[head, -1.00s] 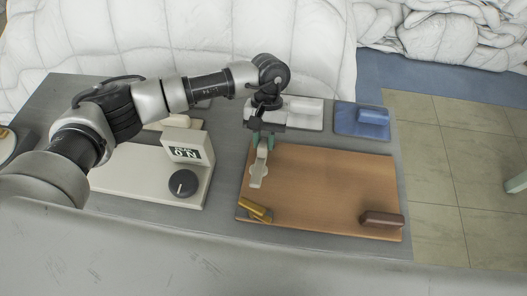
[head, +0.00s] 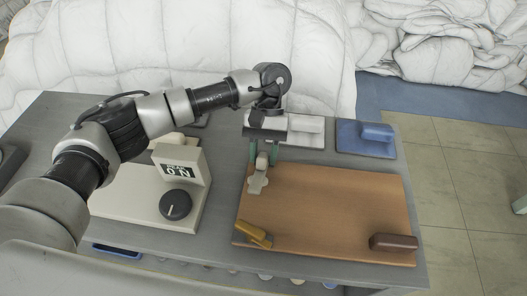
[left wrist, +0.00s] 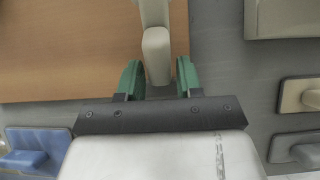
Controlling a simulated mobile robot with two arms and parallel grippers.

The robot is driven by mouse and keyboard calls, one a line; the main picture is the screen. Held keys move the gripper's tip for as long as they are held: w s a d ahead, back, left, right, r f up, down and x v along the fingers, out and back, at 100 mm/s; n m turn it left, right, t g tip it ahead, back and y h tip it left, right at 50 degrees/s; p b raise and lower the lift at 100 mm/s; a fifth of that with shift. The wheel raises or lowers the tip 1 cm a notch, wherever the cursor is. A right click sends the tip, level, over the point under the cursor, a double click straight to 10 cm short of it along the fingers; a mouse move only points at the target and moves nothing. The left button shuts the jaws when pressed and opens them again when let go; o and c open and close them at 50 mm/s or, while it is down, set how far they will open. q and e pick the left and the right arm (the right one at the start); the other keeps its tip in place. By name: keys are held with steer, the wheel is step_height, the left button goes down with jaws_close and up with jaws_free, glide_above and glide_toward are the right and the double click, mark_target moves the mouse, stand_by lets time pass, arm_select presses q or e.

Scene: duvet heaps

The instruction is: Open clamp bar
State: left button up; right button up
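A pale beige bar (head: 258,183) lies over the far left edge of the brown wooden board (head: 330,205). It looks like the clamp bar, though I cannot be sure. My left gripper (head: 262,152) is at the bar's far end, pointing down. In the left wrist view the bar (left wrist: 157,50) runs between the green fingers (left wrist: 158,80), which are apart, with a small gap visible at the right finger. I cannot tell if the left finger touches it. My right gripper is not in view.
A beige device with a dark knob (head: 175,204) stands left of the board. A yellow piece (head: 253,233) and a brown block (head: 393,242) sit on the board. White (head: 305,128) and blue (head: 366,138) pads with blocks lie behind. White duvets (head: 180,50) heap beyond the table.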

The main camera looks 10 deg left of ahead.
arm_select(q)
steer(key=shift+o, duration=1)
steer(key=b+v, duration=0.1)
steer(key=v, duration=0.9)
steer(key=shift+w+r, duration=0.2)
steer(key=shift+r, duration=0.15)
